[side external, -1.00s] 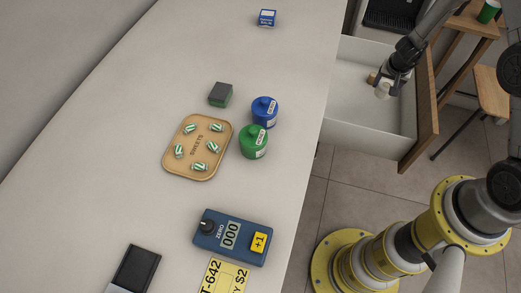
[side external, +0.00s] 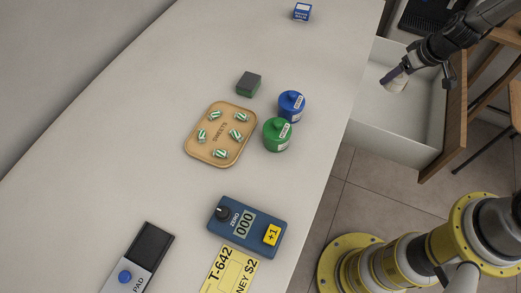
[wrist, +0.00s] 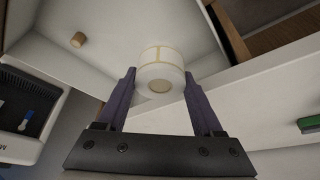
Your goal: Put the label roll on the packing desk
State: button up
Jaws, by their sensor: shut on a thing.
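The label roll (wrist: 162,70) is a white cylinder with yellowish lines on its side. It sits between the two purple fingers of my gripper (wrist: 160,88) in the wrist view, and the gripper is shut on it. In the side view my gripper (side external: 396,80) is over the open drawer (side external: 392,128), with the white roll (side external: 399,86) at its fingertips. A long white counter (side external: 130,165) stands left of the drawer. No marking shows whether this counter is the packing desk.
The counter bears a blue jar (side external: 291,107), a green jar (side external: 277,135), a sweets tray (side external: 190,152), a dark-topped green block (side external: 249,83), a blue counter device (side external: 247,227) and a blue-white box (side external: 302,12). A small brown cylinder (wrist: 77,39) lies in the drawer.

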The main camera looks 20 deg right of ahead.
jog(key=w+a+r+n, duration=0.1)
jog(key=a+r, duration=0.1)
jog(key=a, duration=0.1)
jog(key=w+a+r+n+y, duration=0.1)
jog(key=w+a+r, duration=0.1)
jog(key=a, duration=0.1)
jog(key=w+a+r+n, duration=0.1)
jog(key=a+r+n, duration=0.1)
jog(key=a+r, duration=0.1)
jog(key=shift+w+a+r+y, duration=0.1)
jog(key=shift+w+a+y, duration=0.15)
jog(key=shift+w+y, duration=0.15)
jog(key=a+r+n, duration=0.3)
jog(key=a+r, duration=0.3)
jog(key=r, duration=0.1)
jog(key=shift+g+y, duration=0.3)
jog(key=shift+y, duration=0.1)
jog(key=w+a+f, duration=0.1)
jog(key=w+f, duration=0.2)
jog(key=w, duration=0.1)
jog(key=w+a+f, duration=0.1)
jog(key=w+f, duration=0.2)
jog(key=w, duration=0.2)
jog(key=w+f, duration=0.3)
jog(key=w, duration=0.2)
jog(key=shift+w+a+f, duration=0.15)
jog(key=shift+a, duration=0.25)
jog(key=shift+w+f, duration=0.1)
jog(key=shift+f, duration=1.55)
jog(key=shift+f, duration=0.2)
